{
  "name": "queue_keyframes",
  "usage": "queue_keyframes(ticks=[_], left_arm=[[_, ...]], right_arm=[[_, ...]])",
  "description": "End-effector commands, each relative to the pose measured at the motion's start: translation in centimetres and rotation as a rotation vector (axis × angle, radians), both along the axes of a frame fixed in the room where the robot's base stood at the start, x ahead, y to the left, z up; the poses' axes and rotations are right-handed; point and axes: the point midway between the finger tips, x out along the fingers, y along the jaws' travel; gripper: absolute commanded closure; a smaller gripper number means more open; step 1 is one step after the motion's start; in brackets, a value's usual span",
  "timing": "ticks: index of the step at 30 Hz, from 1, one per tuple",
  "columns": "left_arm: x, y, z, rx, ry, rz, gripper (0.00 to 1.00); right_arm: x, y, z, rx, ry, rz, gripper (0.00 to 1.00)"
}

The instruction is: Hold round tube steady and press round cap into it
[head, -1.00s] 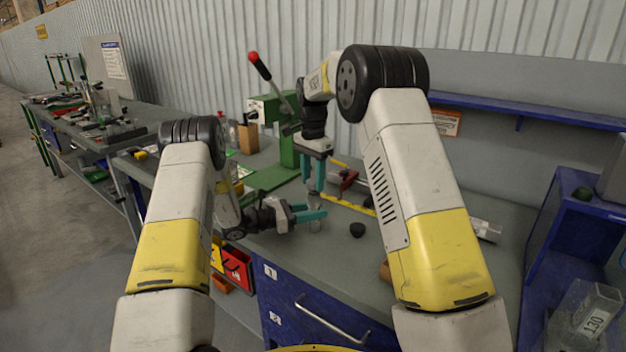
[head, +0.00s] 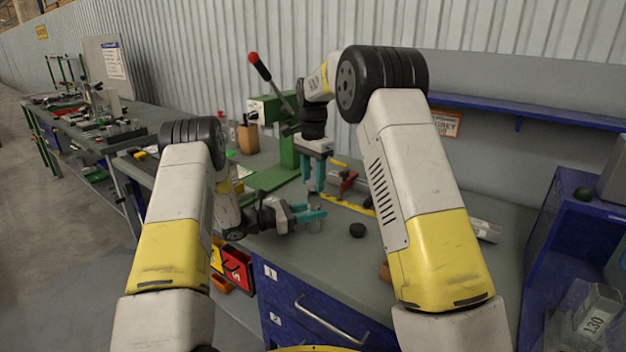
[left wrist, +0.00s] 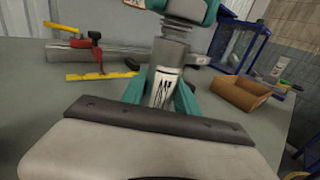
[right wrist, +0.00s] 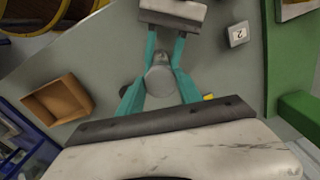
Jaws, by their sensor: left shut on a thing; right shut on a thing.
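The round tube (left wrist: 165,85), grey with a white marked label, stands upright between the teal fingers of my left gripper (head: 315,218), which is shut on it above the bench. My right gripper (head: 313,189) points down directly above it and is shut on the round cap (left wrist: 181,22), a grey ridged piece at the top of the left wrist view. The cap is in line with the tube and seems to touch its top; how deep it sits I cannot tell. In the right wrist view a grey round end (right wrist: 160,80) shows between the fingers.
A small black round piece (head: 357,230) lies on the bench right of the tube. An open brown box (left wrist: 240,92) stands nearby. A red clamp (left wrist: 95,50) with yellow bars and a green lever press (head: 285,150) are behind. Bench front edge is close.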

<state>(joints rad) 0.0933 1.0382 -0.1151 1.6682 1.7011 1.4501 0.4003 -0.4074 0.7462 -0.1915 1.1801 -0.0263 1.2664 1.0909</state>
Motion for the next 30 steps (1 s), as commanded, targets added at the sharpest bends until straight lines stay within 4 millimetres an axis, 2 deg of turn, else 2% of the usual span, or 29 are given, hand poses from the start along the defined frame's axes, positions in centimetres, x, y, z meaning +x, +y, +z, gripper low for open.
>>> queue_keyframes(ticks=[17,18,21,22,30], left_arm=[[0.0,0.0,0.0,-0.001,0.0,0.0,1.0],[0.0,0.0,0.0,-0.001,0.0,0.0,1.0],[0.0,0.0,0.1,-0.001,-0.001,0.0,1.0],[0.0,0.0,0.1,-0.001,-0.001,0.0,1.0],[0.0,0.0,0.1,-0.001,-0.001,0.0,1.0]], right_arm=[[0.0,0.0,-1.2,0.0,0.0,0.0,0.97],[0.0,0.0,-1.2,0.0,0.0,0.0,0.56],[0.0,0.0,-1.2,0.0,0.0,0.0,0.37],[0.0,0.0,-1.2,0.0,0.0,0.0,0.33],[0.0,0.0,-1.2,0.0,0.0,0.0,0.33]])
